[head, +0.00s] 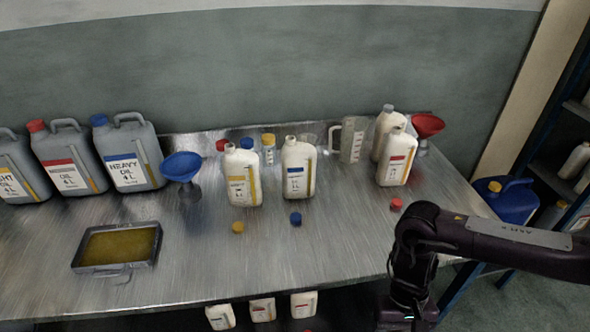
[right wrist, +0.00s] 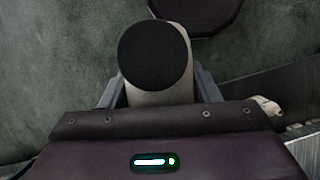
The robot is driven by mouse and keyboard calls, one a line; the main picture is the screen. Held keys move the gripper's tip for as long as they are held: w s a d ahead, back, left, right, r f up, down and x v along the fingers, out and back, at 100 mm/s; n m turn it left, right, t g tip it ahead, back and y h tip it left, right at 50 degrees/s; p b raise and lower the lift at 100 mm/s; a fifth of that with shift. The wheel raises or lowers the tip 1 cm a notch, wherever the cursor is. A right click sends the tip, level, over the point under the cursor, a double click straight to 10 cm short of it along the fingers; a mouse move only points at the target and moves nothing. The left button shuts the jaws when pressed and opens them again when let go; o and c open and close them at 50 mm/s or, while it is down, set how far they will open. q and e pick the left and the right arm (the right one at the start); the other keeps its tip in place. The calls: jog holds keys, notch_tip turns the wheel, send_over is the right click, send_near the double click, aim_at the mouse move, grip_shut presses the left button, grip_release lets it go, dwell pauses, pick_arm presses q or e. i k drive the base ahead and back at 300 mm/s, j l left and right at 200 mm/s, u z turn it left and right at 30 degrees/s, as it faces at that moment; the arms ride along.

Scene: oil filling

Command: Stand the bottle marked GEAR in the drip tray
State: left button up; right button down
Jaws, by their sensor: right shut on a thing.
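The drip tray (head: 75,262) lies on the bench at the front left, a shallow dark rectangle with a yellow-brown inside; no bottle stands in it. White bottles stand on the bench: one with a yellow label (head: 243,176), one with a blue label (head: 298,168), one with a red label (head: 397,158). I cannot read GEAR on any of them. In the right wrist view my right gripper (right wrist: 158,90) is shut on a pale, bottle-like thing (right wrist: 180,94) with a round black end. Its label is hidden. In the head view my right arm reaches down past the bench's front edge. My left gripper is out of view.
Grey oil cans (head: 130,155) stand at the back left beside a blue funnel (head: 182,168). A clear jug (head: 352,140) and red funnel (head: 427,125) stand behind. Loose caps (head: 296,218) lie near the bottles. More bottles (head: 263,309) sit below the bench. The bench front is mostly clear.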

aim_at(101, 250)
jog(key=j, duration=0.5)
jog(key=k+j+z, duration=0.1)
jog(key=j, duration=0.45)
jog(key=k+j, duration=0.1)
jog(key=j, duration=0.4)
jog(key=k+j+z, duration=0.15)
jog(key=j, duration=0.35)
jog(key=k+j, duration=0.1)
jog(key=j, duration=0.9)
jog(key=k+j, duration=0.15)
jog(key=j, duration=0.85)
jog(key=k, duration=0.05)
